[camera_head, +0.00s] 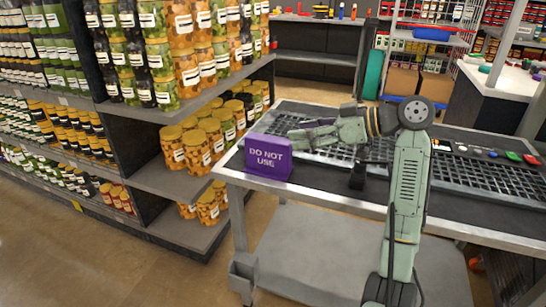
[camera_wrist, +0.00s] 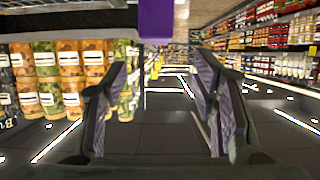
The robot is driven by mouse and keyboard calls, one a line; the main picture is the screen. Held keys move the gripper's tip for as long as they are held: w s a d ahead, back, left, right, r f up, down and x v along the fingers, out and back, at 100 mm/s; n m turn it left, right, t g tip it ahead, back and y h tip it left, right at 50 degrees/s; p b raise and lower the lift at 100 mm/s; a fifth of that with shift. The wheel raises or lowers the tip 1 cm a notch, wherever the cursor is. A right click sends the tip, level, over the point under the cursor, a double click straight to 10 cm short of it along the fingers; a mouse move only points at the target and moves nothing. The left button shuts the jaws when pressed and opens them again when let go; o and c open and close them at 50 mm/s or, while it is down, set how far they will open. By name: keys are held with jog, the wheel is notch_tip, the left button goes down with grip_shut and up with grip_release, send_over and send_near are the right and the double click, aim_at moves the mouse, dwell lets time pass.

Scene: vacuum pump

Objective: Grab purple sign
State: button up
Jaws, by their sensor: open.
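The purple sign (camera_head: 268,158) reads "DO NOT USE" and stands upright at the left end of the grey table (camera_head: 330,197). My gripper (camera_head: 298,130) is open and empty, just to the right of the sign and near its top, with its fingers pointing left. In the wrist view, a purple part of the sign (camera_wrist: 157,20) shows at the top edge, centred above the gap between my open fingers (camera_wrist: 158,88). Most of the sign is cut off there, and I cannot tell whether a finger touches it.
Dark grid panels (camera_head: 460,177) and a row of coloured buttons (camera_head: 492,154) lie on the table to the right. Shelves with jars (camera_head: 196,150) stand close on the left. Open floor (camera_head: 90,250) lies at the lower left.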

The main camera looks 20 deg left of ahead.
aim_at(272, 139)
jog(key=p+x, duration=0.1)
jog(key=x, duration=0.4)
jog(key=shift+w+f+p+x, duration=0.2)
jog(key=shift+p+x, duration=0.2)
jog(key=shift+x, duration=0.95)
jog(key=shift+w+f+p+x, duration=0.15)
jog(key=shift+p+x, duration=0.25)
jog(key=shift+x, duration=0.95)
jog(key=shift+s+d, duration=0.1)
jog(key=shift+d, duration=0.05)
jog(key=shift+c, duration=0.5)
grip_shut()
